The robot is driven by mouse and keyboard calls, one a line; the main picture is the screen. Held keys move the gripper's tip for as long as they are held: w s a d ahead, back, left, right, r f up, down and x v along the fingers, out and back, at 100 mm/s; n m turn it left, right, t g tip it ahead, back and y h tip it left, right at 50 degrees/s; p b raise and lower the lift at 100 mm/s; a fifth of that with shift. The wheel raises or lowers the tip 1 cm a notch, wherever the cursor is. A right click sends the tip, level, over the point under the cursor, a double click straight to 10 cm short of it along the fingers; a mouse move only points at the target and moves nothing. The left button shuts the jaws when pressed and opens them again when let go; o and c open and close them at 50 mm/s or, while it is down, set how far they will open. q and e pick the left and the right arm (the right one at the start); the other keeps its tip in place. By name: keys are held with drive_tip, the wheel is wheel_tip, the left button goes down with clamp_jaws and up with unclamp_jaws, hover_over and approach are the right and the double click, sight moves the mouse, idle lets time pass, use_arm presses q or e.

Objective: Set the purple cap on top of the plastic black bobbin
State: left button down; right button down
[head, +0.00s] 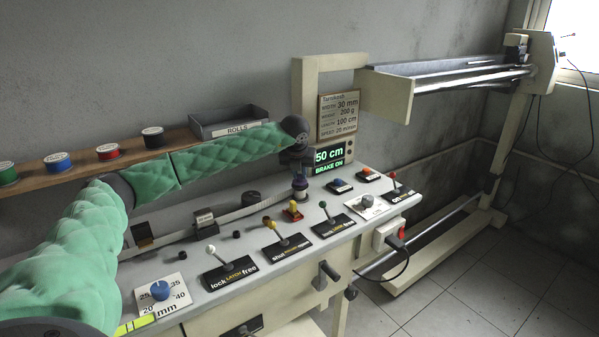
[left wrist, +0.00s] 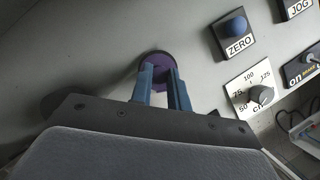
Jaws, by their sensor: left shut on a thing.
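My left gripper (head: 300,172) is over the far part of the console. Its blue fingers (left wrist: 165,88) are shut on the purple cap (head: 300,184), which shows as a round purple disc in the left wrist view (left wrist: 157,60). I cannot tell whether the cap touches something under it. A short black round piece (head: 251,197) lies on the console left of the gripper. A black spool with a pale top (head: 153,138) stands on the wooden shelf. I cannot tell for certain which of these is the plastic black bobbin. My right gripper is out of view.
Green, blue and red spools stand along the shelf (head: 83,157). A grey ROLLS tray (head: 229,122) is behind my arm. Several levers, including a white-knobbed one (head: 211,250), stand up from the console. A green display (head: 330,160) is just behind the gripper.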

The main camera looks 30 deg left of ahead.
use_arm(q)
drive_tip(key=shift+f, duration=0.3)
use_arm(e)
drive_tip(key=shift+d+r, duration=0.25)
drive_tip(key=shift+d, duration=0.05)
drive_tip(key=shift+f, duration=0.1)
use_arm(q)
drive_tip(key=shift+f+b, duration=0.25)
drive_tip(key=shift+b, duration=0.05)
drive_tip(key=c, duration=1.3)
unclamp_jaws()
drive_tip(key=shift+c, duration=0.2)
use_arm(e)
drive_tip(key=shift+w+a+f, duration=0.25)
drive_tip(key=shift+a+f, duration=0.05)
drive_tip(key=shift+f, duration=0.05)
use_arm(q)
drive_tip(key=shift+r, duration=0.15)
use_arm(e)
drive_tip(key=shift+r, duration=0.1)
